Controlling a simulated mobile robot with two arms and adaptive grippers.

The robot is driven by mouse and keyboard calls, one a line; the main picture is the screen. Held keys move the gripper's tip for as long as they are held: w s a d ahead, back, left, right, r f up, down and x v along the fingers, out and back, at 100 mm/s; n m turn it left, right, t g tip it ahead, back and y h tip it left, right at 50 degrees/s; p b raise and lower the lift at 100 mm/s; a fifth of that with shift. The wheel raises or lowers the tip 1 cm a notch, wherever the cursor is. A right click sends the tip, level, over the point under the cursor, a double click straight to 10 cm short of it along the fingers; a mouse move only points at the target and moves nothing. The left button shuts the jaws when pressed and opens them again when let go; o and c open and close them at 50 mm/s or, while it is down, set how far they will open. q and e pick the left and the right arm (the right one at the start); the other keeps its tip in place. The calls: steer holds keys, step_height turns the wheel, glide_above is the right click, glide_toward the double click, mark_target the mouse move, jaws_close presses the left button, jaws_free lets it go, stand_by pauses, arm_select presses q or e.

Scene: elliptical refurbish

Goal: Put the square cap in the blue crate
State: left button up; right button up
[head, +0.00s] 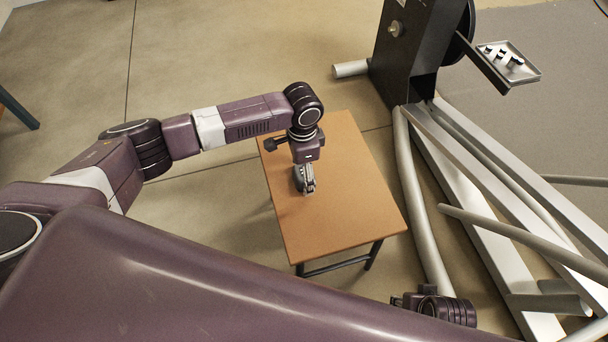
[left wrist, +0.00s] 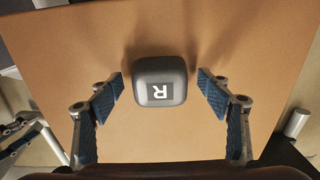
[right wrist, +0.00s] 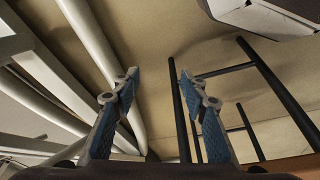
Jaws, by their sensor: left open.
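The square cap (left wrist: 160,80) is dark grey with rounded corners and a white letter R on a darker patch. In the left wrist view it sits on the wooden table top between the open fingers of my left gripper (left wrist: 162,88), with a gap on each side. In the head view my left gripper (head: 307,188) points down over the table and hides the cap. My right gripper (right wrist: 158,78) is open and empty, low beside the table near the metal frame. No blue crate shows in any view.
The small wooden table (head: 350,205) is otherwise clear. To its right stands a machine with a black upright (head: 405,50) and long grey frame tubes (head: 420,200). Dark table legs (right wrist: 185,115) are near my right gripper.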

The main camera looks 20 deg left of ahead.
arm_select(q)
steer(key=c, duration=1.2)
steer(key=shift+r, duration=0.2)
